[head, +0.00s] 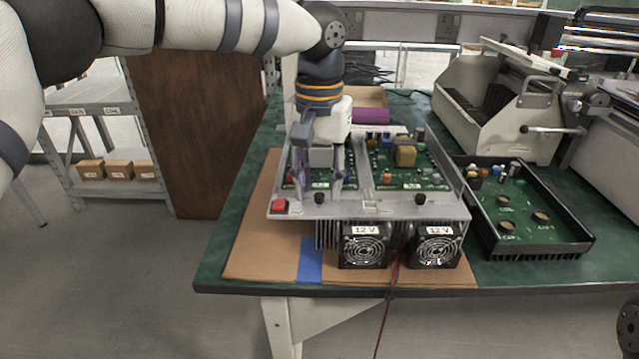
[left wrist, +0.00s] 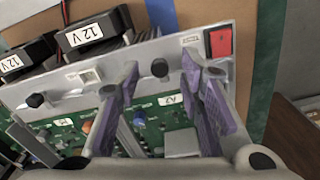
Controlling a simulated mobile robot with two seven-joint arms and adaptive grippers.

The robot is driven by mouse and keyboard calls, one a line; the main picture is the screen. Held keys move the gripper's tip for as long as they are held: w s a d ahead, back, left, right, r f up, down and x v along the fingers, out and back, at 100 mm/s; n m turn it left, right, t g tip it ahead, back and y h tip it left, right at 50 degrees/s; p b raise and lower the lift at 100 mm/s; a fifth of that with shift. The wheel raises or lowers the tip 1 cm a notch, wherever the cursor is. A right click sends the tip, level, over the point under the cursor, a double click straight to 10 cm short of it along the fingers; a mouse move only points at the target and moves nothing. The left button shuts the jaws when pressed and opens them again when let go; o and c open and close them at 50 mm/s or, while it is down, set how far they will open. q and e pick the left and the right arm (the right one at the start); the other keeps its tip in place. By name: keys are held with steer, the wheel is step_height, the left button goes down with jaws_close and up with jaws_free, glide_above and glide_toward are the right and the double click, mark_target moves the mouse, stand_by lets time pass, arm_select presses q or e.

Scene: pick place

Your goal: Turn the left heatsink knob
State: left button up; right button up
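The heatsink unit is a grey metal chassis (head: 385,209) with green boards inside and two 12 V fans on its front. The left heatsink knob (head: 320,198) is a small black knob on the front panel, right of a red switch. It also shows in the left wrist view (left wrist: 160,68). A second black knob (head: 420,199) is farther right. My left gripper (head: 318,188) points down at the chassis, open and empty. In the left wrist view its purple-padded fingers (left wrist: 162,72) stand apart on either side of the left knob; no contact is visible. My right gripper is out of view.
The red switch (head: 279,206) is close to the left finger. A black open tray (head: 580,243) with a green board is to the right. Brown cardboard (head: 245,255) lies under the chassis on the green table. A grey machine (head: 500,100) stands at the back right.

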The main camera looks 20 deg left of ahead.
arm_select(q)
steer(key=shift+f, duration=0.45)
